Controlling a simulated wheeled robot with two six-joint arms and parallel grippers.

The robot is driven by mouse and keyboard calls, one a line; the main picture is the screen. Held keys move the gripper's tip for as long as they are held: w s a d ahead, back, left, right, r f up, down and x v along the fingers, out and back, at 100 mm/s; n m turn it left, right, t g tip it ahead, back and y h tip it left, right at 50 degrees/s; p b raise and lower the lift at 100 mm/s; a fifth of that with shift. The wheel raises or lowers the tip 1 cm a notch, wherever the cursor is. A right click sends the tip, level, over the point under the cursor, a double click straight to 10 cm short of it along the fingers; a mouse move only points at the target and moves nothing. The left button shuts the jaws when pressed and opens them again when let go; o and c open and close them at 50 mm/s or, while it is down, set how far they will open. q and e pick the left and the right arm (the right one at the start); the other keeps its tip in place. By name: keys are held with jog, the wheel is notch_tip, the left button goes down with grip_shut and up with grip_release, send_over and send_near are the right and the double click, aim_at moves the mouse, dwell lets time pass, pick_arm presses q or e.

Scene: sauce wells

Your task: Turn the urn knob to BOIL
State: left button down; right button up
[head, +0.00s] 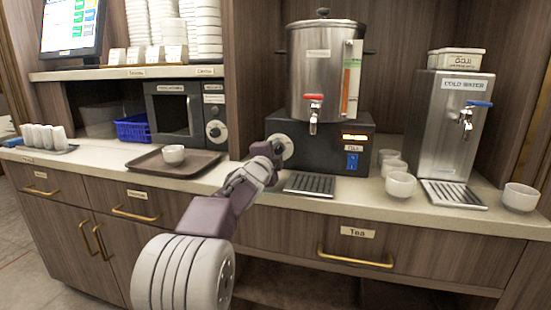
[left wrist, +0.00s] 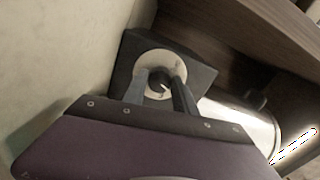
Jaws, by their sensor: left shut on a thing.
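The steel urn (head: 315,75) stands on a dark base (head: 345,148) on the counter, with a red-handled tap at its front. The urn knob (head: 286,146) is on the left part of the base's front, on a pale round dial. My left gripper (head: 275,149) reaches it from the front left. In the left wrist view the dial plate (left wrist: 163,60) is pale, and the two fingers of my left gripper (left wrist: 161,83) are shut on the dark knob, one on each side. The dial markings cannot be read. My right gripper is not in view.
A drip tray (head: 310,185) lies before the urn, with a blue switch (head: 352,161) above it. White cups (head: 400,184) and a cold water dispenser (head: 455,125) stand to the right. A brown tray (head: 205,163) with a cup and a microwave (head: 175,115) are to the left.

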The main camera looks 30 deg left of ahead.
pick_arm(q)
jog(key=m+b, duration=0.1)
jog(key=m, duration=0.2)
jog(key=shift+f+m, duration=0.15)
jog(key=shift+m, duration=0.25)
jog(key=shift+m+b, duration=0.7)
jog(key=shift+m, duration=1.3)
jog(key=c, duration=1)
grip_release()
jog(key=v, duration=0.9)
